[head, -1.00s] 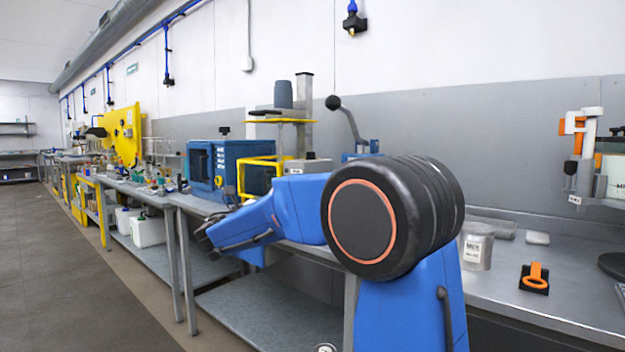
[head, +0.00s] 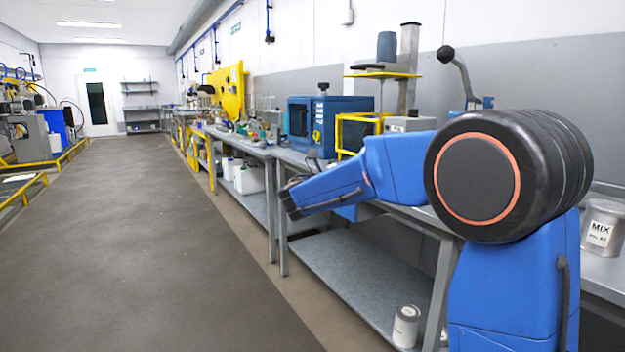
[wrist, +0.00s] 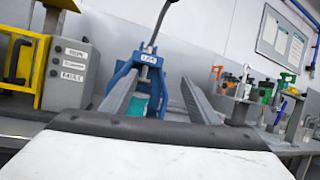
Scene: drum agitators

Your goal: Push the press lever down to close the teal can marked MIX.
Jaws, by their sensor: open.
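The blue press (wrist: 150,68) stands ahead in the wrist view, and its top shows in the head view (head: 482,102) behind my arm. Its lever (wrist: 159,25) rises, slightly tilted; in the head view the lever's black knob (head: 446,54) is raised at the top. A teal can (wrist: 140,103) stands inside the press frame; I cannot read a mark on it. My gripper (wrist: 159,77) is open and empty, its two grey fingers spread in front of the press, below the lever in the picture. In the head view my gripper cannot be made out.
A grey control box (wrist: 74,72) and yellow frame (wrist: 22,70) stand left of the press. Bottles and tools (wrist: 262,90) lie to the right. A silver can marked MIX (head: 600,228) stands on the bench beside my arm. The floor aisle (head: 160,240) on the left is clear.

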